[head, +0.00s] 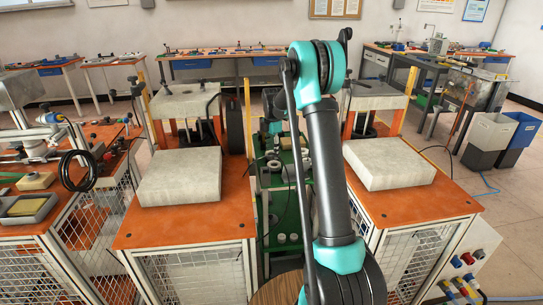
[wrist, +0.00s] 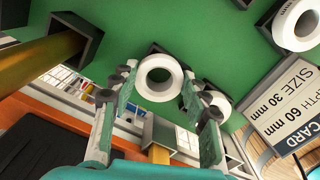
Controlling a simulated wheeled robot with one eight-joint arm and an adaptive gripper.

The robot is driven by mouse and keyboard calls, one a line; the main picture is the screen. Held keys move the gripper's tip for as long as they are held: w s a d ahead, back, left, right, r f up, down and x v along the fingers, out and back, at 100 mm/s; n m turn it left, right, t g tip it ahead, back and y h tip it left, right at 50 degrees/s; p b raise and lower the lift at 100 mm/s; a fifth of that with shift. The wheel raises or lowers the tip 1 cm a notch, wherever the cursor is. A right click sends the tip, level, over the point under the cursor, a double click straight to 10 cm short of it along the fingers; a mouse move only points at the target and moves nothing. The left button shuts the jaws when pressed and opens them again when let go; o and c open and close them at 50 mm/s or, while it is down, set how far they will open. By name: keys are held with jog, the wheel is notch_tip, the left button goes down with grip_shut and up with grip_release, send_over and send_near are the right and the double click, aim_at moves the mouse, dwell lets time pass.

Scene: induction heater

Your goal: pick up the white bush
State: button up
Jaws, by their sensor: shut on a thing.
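The white bush (wrist: 146,77), a short white ring with a round hole, is between the two fingertips of my gripper (wrist: 159,84) in the wrist view. The fingers are shut on it from both sides. It is in front of a green surface; I cannot tell whether it touches it. In the head view my arm hides most of the gripper, and the held bush cannot be made out there.
More white rings show in the wrist view, one at the upper right (wrist: 283,24) and one behind the right finger (wrist: 220,102). A size card (wrist: 291,108) stands at right. In the head view, orange benches with grey blocks (head: 180,177) (head: 389,163) flank the green rack (head: 283,215).

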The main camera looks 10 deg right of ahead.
jog(key=shift+r, duration=0.15)
notch_tip(320, 180, up, 27)
jog(key=shift+r, duration=0.15)
dwell(1.1)
